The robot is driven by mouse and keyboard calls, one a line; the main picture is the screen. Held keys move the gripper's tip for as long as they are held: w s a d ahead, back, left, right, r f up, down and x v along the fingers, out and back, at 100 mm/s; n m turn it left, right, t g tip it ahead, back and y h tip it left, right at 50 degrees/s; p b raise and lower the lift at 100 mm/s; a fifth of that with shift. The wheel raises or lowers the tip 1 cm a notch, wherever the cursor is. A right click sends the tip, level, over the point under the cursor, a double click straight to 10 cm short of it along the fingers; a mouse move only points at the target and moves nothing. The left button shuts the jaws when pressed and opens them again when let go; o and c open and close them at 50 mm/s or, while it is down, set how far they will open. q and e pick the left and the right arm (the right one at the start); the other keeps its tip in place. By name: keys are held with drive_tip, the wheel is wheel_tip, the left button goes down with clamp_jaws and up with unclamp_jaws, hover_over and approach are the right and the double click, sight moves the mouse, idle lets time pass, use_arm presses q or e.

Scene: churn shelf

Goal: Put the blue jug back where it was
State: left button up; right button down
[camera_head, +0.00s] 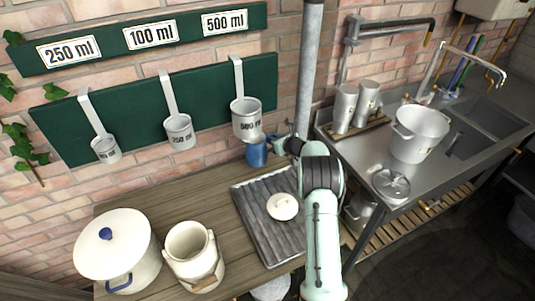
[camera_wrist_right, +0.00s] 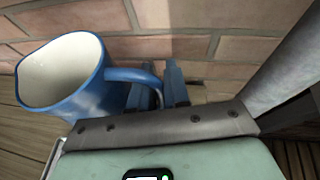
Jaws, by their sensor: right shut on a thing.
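The blue jug (camera_head: 257,152) is at the back of the wooden table, by the brick wall, just below the right hanging measure. In the right wrist view the blue jug (camera_wrist_right: 85,92) shows a white, empty-looking inside, with its handle toward my gripper. My right gripper (camera_head: 277,142) is right of the jug and shut on its handle; its fingers (camera_wrist_right: 160,92) are at the handle in the wrist view. I cannot tell whether the jug's base touches the table. My left gripper is not in view.
White measures (camera_head: 179,131) hang from a green board (camera_head: 210,95). A grey ribbed tray (camera_head: 250,215) with a white lid (camera_head: 283,206) lies in front of the jug. A lidded white pot (camera_head: 120,258) and a cream churn (camera_head: 195,257) stand front left. A vertical pipe (camera_head: 308,70) rises close behind my gripper.

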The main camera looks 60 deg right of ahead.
drive_tip(key=shift+w+f, duration=0.1)
drive_tip(key=shift+f, duration=2.5)
drive_tip(key=shift+f, duration=0.2)
drive_tip(key=c, duration=1.1)
unclamp_jaws()
